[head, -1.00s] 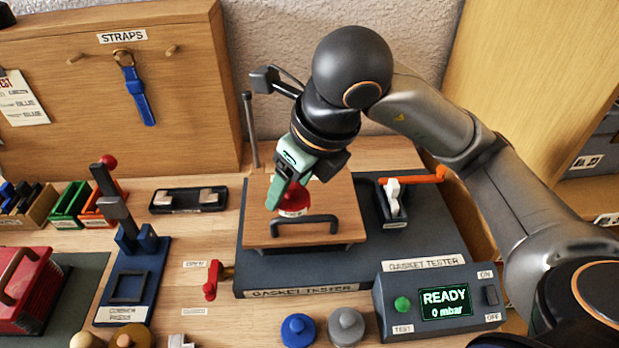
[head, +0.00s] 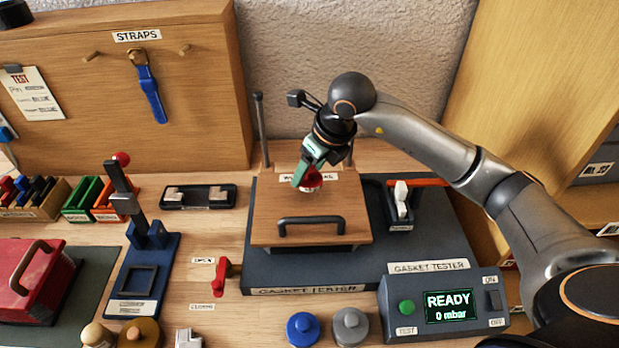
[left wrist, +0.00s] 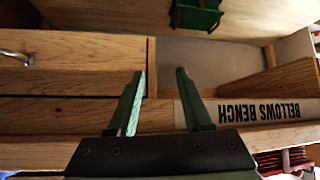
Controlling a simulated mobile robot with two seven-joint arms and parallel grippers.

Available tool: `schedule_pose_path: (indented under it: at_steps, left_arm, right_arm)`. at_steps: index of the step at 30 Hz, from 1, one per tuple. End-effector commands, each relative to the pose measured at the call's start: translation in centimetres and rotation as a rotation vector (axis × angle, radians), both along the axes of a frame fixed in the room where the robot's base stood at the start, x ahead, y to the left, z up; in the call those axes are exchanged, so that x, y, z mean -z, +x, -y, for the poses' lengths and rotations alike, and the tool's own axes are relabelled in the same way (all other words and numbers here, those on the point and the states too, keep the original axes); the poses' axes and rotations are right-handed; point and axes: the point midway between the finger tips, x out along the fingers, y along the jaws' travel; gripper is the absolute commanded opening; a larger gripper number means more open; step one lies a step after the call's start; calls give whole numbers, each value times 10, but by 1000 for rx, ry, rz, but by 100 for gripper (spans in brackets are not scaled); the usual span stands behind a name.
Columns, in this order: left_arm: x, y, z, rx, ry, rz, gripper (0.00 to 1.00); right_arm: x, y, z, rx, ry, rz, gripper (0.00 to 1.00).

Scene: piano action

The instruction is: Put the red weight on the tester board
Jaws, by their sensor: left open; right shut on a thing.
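The red weight (head: 312,180) is in my right gripper (head: 309,171), whose green fingers are shut on it; they hide part of it. The weight is over the rear half of the tester board (head: 275,212), a wooden plate with a black handle (head: 311,222) near its front edge. I cannot tell whether the weight touches the board. A label on the board is partly hidden behind the gripper. My left gripper (left wrist: 160,95) is open and empty in the left wrist view, in front of a wooden bench front labelled Bellows Bench.
The gasket tester control box (head: 445,302) reads READY, 0 mbar. A blue weight (head: 302,329) and a grey weight (head: 350,327) stand in front of the tester.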

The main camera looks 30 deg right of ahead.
Motion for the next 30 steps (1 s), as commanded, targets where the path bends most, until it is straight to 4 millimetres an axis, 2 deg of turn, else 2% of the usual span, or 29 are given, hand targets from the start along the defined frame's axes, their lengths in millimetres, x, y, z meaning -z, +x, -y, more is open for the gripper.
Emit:
schedule_pose_path:
  at_steps: [3, 6, 18, 19, 26, 30]
  left_arm:
    - [-1, 0, 0, 0, 0, 1, 50]
    - [-1, 0, 0, 1, -1, 1, 50]
    - [4, 1, 1, 1, -1, 2, 50]
    - [2, 1, 1, 1, -1, 2, 50]
    - [1, 1, 1, 1, -1, 3, 50]
    - [1, 1, 1, 1, -1, 3, 50]
  right_arm:
    - [20, -1, -1, 0, 1, -4, 0]
    - [27, -1, -1, 1, 2, 1, 0]
    - [33, 0, -1, 1, 1, 2, 0]
    - [32, -1, -1, 1, 0, 0, 68]
    - [32, -1, -1, 1, 0, -1, 94]
    - [32, -1, -1, 1, 0, -1, 94]
